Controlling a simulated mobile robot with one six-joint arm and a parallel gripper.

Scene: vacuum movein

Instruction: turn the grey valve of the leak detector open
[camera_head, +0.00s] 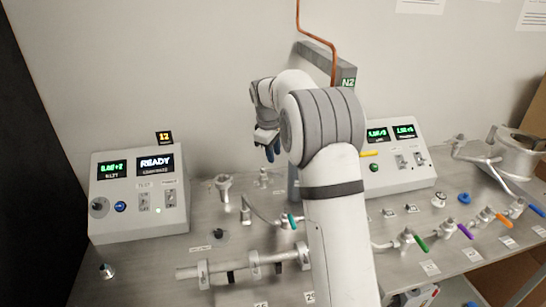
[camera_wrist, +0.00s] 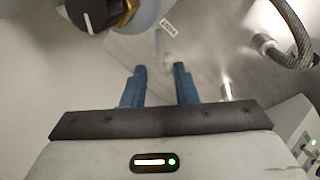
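My gripper (camera_head: 270,152) hangs in the air above the back middle of the bench. In the wrist view its two blue fingers (camera_wrist: 159,70) are apart with nothing between them. A pale grey, lever-like strip (camera_wrist: 160,45) lies just beyond the fingertips, beside a small label. It may be the grey valve's handle, but I cannot be sure. In the head view a small metal fitting (camera_head: 263,177) stands below the gripper; its handle is not clear. Which unit is the leak detector is not certain; a box (camera_head: 140,228) at left shows "READY".
A black knob (camera_wrist: 95,14) and a braided hose (camera_wrist: 292,38) are close in the wrist view. A teal-handled valve (camera_head: 292,221) and a horizontal pipe (camera_head: 235,264) are in front. A second display box (camera_head: 398,178) and several coloured-handled valves are at right.

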